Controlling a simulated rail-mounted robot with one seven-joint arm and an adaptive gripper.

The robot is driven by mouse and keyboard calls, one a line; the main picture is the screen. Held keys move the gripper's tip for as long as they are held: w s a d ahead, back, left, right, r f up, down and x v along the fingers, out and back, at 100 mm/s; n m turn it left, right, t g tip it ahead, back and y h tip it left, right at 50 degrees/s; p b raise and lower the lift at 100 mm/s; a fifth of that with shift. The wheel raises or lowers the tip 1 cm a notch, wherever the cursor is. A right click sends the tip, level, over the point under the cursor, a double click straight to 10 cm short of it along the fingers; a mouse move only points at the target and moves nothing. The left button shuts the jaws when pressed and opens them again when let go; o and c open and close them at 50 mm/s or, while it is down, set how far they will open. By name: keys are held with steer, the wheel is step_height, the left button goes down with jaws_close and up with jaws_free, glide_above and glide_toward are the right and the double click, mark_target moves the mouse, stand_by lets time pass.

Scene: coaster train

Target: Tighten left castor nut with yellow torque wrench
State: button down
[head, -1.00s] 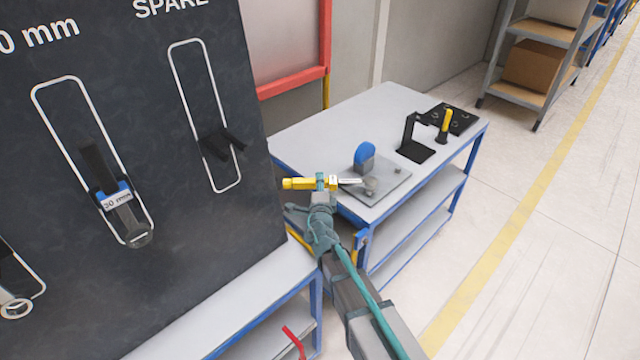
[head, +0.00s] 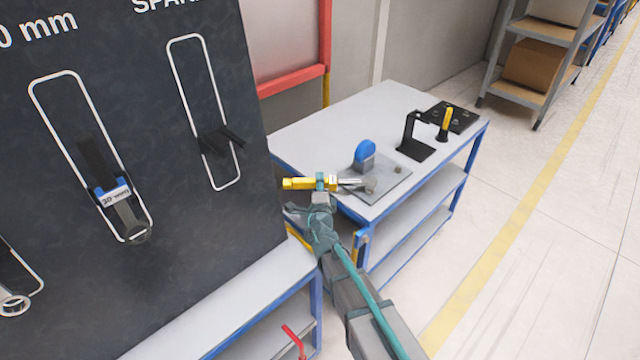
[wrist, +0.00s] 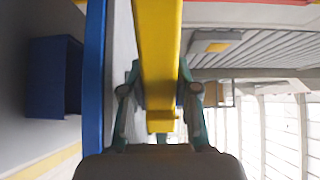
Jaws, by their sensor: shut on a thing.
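My gripper (head: 321,182) is shut on the yellow torque wrench (head: 297,184), which lies level across the fingers. Its silver head end points right over the near edge of the bench. In the wrist view the yellow wrench (wrist: 158,50) runs between both fingers. The castor (head: 365,154), with a blue wheel, stands on a grey plate (head: 392,182) on the bench. The left castor nut (head: 370,187) looks like a small grey stub at the plate's near left. The wrench tip is close beside it; I cannot tell whether they touch.
A dark tool board (head: 190,250) stands close on the left, with a labelled 30 mm spanner (head: 122,208) on it. The bench (head: 330,125) also bears a black stand (head: 414,145) and a yellow-handled tool (head: 447,119) on a black tray. The floor to the right is clear.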

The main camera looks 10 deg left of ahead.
steer(key=shift+w+a+r+m+t+h+p, duration=0.15)
steer(key=shift+w+m+h+p, duration=0.4)
steer(key=shift+p, duration=1.1)
steer(key=shift+w+a+f+m+t+h+p, duration=0.2)
steer(key=shift+w+h+p, duration=0.55)
steer(key=shift+p, duration=0.9)
stand_by(1.2)
steer(key=shift+w+r+m+h+p, duration=0.2)
steer(key=shift+w+m+h+p, duration=1.15)
steer(key=shift+p, duration=1.05)
stand_by(1.1)
